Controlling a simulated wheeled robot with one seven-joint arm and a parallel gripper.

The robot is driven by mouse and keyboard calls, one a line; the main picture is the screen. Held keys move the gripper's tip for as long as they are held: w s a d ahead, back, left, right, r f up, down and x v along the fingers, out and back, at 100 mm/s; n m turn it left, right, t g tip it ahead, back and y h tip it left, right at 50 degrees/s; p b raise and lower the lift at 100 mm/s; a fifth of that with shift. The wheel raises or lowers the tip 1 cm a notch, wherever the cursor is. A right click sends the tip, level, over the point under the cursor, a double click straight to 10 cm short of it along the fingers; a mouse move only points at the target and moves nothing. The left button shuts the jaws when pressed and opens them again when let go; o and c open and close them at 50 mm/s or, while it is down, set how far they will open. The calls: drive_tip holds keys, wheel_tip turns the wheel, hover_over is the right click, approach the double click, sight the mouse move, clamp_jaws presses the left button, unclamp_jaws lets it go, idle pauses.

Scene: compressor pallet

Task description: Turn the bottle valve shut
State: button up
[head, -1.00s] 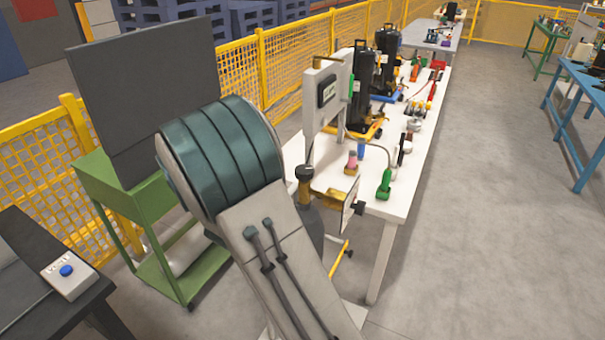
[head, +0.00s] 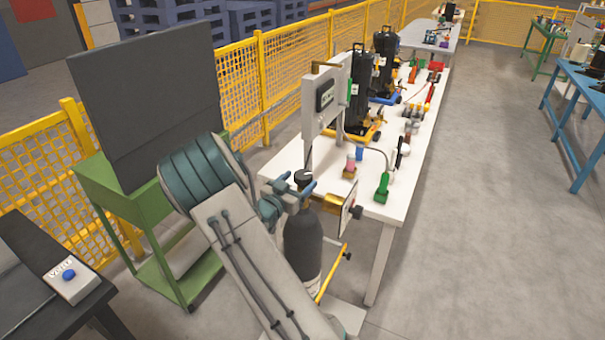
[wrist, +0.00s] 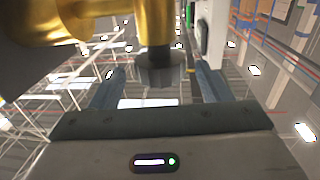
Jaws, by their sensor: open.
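The dark grey gas bottle (head: 303,245) stands upright at the near end of the white bench in the head view. Its black valve knob (head: 303,177) sits at the top, beside a brass fitting (head: 328,203). My gripper (head: 299,195) is at the bottle's top, its blue-grey fingers open on either side of the valve. In the wrist view the dark knob (wrist: 160,72) lies between the two open fingers, with gaps visible on both sides. The brass valve body (wrist: 150,22) is beyond it. I cannot tell whether either finger touches the knob.
The white bench (head: 415,150) holds several tools and two black compressors. A grey post with a display (head: 326,95) stands close behind the bottle. A green cart (head: 95,190) with a dark panel is at left. The floor at right (head: 480,230) is clear.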

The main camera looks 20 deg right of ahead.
sight(298, 182)
drive_tip(key=shift+x, duration=1.6)
